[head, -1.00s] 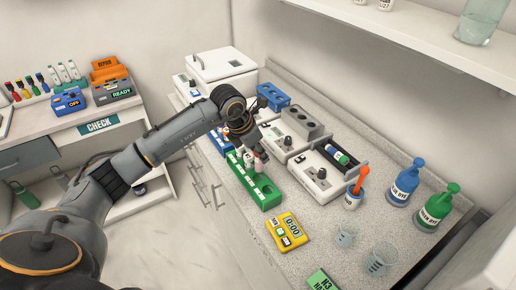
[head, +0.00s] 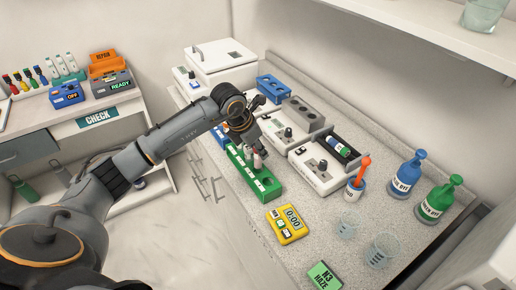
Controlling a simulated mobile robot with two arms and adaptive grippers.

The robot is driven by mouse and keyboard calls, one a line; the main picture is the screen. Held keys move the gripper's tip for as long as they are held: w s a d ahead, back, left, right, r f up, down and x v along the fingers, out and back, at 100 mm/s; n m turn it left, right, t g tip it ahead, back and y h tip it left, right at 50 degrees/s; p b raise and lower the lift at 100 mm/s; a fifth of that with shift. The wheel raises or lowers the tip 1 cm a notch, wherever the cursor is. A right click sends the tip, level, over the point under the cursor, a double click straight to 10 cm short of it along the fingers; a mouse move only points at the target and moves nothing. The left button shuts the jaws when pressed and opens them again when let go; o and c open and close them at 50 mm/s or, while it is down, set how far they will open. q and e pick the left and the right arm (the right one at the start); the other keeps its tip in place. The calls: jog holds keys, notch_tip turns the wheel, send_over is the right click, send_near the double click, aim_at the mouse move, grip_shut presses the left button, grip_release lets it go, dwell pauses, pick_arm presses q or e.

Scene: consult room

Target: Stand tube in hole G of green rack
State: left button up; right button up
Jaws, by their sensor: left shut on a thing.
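The long green rack (head: 268,191) stands on the counter, with white labels along its side. Its near end shows open holes. My left gripper (head: 254,147) points down over the far part of this rack and is shut on a tube (head: 258,160) with a pale, pinkish body. The tube is roughly upright. The gripper hides its top, and I cannot tell whether its lower end is inside a hole or just above one. The hole letters are too small to read. My right gripper is not in view.
A blue rack (head: 220,136) stands beyond the green one. White devices (head: 317,174) stand close on the right. A yellow timer (head: 287,224), a cup with an orange-red tool (head: 356,189), clear beakers (head: 382,251) and pump bottles (head: 405,180) occupy the near counter.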

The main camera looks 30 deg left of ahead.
aim_at(258, 160)
pick_arm(q)
jog(key=shift+f+b, duration=0.15)
jog(key=shift+b, duration=0.25)
dwell(0.3)
dwell(0.4)
jog(key=shift+f+b, duration=2.1)
jog(key=shift+f, duration=0.3)
jog(key=o, duration=1.1)
jog(key=shift+r, duration=0.1)
jog(key=v, duration=1.2)
